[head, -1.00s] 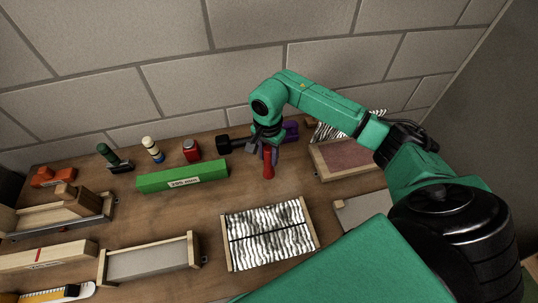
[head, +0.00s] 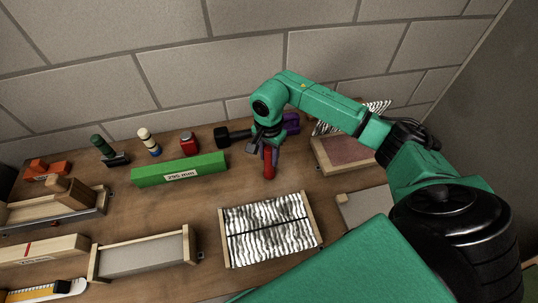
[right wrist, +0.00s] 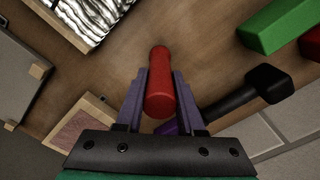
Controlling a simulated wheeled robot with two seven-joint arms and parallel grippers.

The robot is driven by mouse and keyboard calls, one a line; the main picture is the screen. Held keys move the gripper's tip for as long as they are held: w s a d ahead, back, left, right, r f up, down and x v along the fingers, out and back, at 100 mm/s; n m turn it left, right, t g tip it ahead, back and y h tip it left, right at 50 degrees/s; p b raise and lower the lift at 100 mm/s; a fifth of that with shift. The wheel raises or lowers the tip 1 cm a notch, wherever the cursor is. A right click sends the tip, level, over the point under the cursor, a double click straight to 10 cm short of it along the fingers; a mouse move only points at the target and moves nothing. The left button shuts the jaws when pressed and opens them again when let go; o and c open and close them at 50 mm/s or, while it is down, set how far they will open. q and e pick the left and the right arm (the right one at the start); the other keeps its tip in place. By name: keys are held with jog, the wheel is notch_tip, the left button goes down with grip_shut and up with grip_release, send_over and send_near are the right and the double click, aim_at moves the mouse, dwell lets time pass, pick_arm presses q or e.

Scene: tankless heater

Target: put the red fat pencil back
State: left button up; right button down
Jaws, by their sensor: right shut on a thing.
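The red fat pencil (head: 269,165) is a thick red cylinder under my right gripper (head: 267,149). It hangs roughly upright in the head view, near the back middle of the workbench. In the right wrist view the red fat pencil (right wrist: 159,88) lies between the two purple-grey fingers of my right gripper (right wrist: 160,82), which are shut on it. One end points out past the fingertips. I cannot tell whether its lower end touches the bench. My left gripper is not in view.
A black-headed tool (head: 224,137) lies just left of the gripper, with a purple thing (head: 291,122) behind. A green block (head: 180,170) and a red container (head: 187,146) stand further left. A striped framed panel (head: 268,230) lies in front. Bare bench (head: 215,200) shows between.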

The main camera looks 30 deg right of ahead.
jog(key=shift+f+b, duration=0.3)
jog(key=shift+f, duration=0.05)
jog(key=shift+c, duration=2.2)
grip_release()
notch_tip(320, 180, up, 14)
jog(key=shift+f+b, duration=0.1)
jog(key=shift+b, duration=1.15)
jog(key=shift+r, duration=0.4)
